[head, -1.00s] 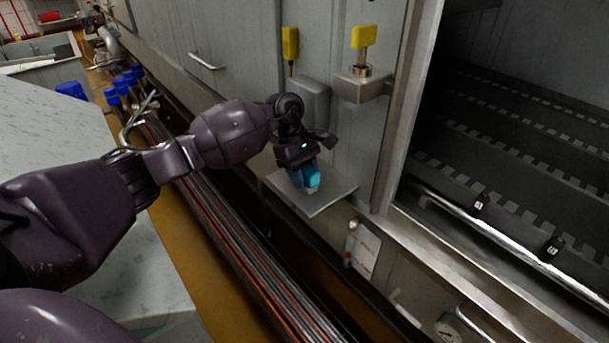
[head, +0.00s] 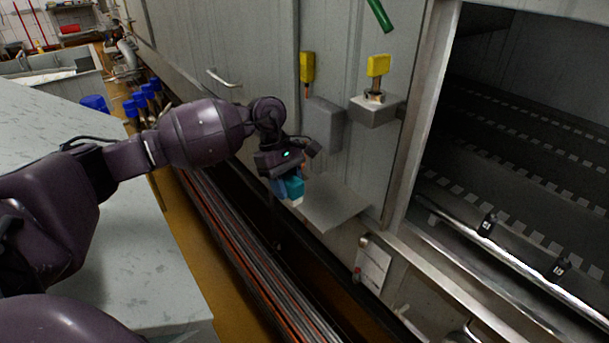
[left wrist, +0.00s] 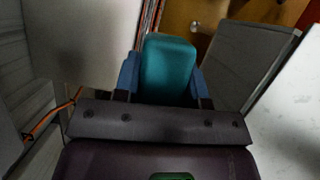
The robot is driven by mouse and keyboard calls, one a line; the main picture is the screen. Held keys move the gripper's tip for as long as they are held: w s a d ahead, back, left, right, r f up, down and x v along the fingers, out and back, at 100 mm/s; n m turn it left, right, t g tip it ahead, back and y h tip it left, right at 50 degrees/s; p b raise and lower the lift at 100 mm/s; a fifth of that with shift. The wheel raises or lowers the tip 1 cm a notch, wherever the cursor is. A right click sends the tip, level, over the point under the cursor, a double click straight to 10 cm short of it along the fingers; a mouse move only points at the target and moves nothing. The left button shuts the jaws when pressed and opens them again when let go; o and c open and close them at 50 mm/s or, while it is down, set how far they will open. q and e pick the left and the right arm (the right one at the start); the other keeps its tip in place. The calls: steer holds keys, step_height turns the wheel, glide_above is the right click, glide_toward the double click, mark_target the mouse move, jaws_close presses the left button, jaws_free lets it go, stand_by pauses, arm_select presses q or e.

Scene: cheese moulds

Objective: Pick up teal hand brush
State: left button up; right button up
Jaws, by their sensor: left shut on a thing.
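The teal hand brush (head: 294,188) is held in my left gripper (head: 286,186), beside the left edge of a small grey metal shelf (head: 337,204). Pale bristles show at its lower end in the head view. In the left wrist view the teal brush (left wrist: 168,66) sits between the two blue fingers of my left gripper (left wrist: 165,78), which are shut on it. The brush looks clear of the shelf, though the exact height is hard to tell. My right gripper is not in view.
A grey box (head: 323,124) and a small bracket with a yellow-handled tool (head: 378,66) are on the wall above the shelf. A second yellow-handled tool (head: 307,68) hangs nearby. A pale worktop (head: 150,270) lies at left, with rails (head: 250,260) below.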

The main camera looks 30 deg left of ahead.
arm_select(q)
steer(key=s+a+p, duration=0.1)
steer(key=s+a, duration=0.2)
steer(key=s, duration=0.7)
steer(key=shift+s+a, duration=0.2)
steer(key=shift+a, duration=0.1)
